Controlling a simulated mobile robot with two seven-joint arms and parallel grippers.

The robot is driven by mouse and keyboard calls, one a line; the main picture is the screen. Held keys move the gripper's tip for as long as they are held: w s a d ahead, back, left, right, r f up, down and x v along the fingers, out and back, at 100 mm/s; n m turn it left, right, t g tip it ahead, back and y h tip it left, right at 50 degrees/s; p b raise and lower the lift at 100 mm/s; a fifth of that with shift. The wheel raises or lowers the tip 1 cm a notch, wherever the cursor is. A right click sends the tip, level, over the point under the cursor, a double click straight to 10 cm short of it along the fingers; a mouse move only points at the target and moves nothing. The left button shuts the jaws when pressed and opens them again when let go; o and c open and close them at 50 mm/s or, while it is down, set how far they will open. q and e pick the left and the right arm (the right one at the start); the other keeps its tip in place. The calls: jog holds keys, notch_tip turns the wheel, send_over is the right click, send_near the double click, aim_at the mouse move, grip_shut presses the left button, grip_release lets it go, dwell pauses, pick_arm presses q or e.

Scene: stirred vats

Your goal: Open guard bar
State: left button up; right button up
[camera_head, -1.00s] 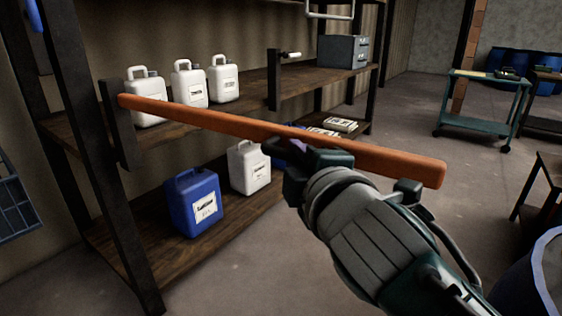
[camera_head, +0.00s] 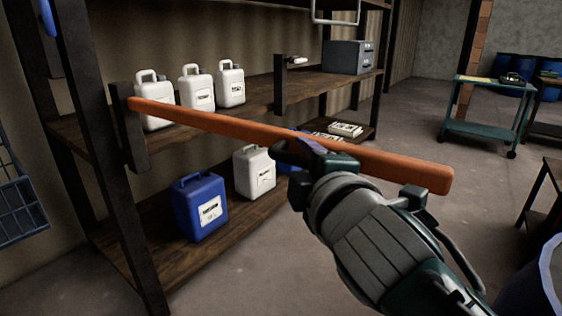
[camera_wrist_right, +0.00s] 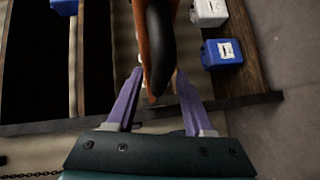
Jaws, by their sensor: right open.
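The orange guard bar (camera_head: 220,126) is joined to a dark bracket (camera_head: 135,140) on the shelf's left post. It is swung out from the shelf, its free end toward the right foreground, apart from the receiving bracket (camera_head: 280,85) on the shelf edge. My right gripper (camera_head: 290,148) is at the bar's near side, around the middle of its length. In the right wrist view, the open purple fingers (camera_wrist_right: 160,75) stand on either side of the orange bar (camera_wrist_right: 141,30) and a dark rounded part (camera_wrist_right: 161,48). Contact cannot be told. My left gripper is not in view.
White jugs (camera_head: 197,90) stand on the upper shelf with a grey box (camera_head: 348,57). A blue jug (camera_head: 199,206) and a white jug (camera_head: 254,171) are below. A green cart (camera_head: 487,105) stands behind. A blue vat (camera_head: 538,285) is at lower right. Floor between is clear.

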jog(key=shift+s+r, duration=0.1)
jog(key=shift+s, duration=0.1)
jog(key=s+d+r+p, duration=0.1)
jog(key=s+p, duration=0.1)
jog(key=s, duration=0.7)
jog(key=shift+s+p, duration=0.2)
jog(key=shift+p, duration=0.1)
jog(key=shift+r, duration=0.1)
jog(key=s+d+r+m+g+h+p, duration=0.3)
jog(key=d+m+p, duration=0.3)
jog(key=d, duration=0.1)
jog(key=s+d+r+m+g+p, duration=0.1)
jog(key=s+r+m+g+p, duration=0.25)
jog(key=s, duration=0.35)
jog(key=s+d+r+m+g+y+p, duration=0.1)
jog(key=s+r+m+g+p, duration=0.15)
jog(key=s+p, duration=0.3)
jog(key=s+d+r+m+g+p, duration=0.15)
jog(key=s+m+g+p, duration=0.25)
jog(key=s, duration=0.4)
notch_tip(320, 180, up, 37)
jog(key=p, duration=3.6)
jog(key=shift+a+f+p, duration=0.15)
jog(key=shift+a+p, duration=0.05)
jog(key=shift+p, duration=0.2)
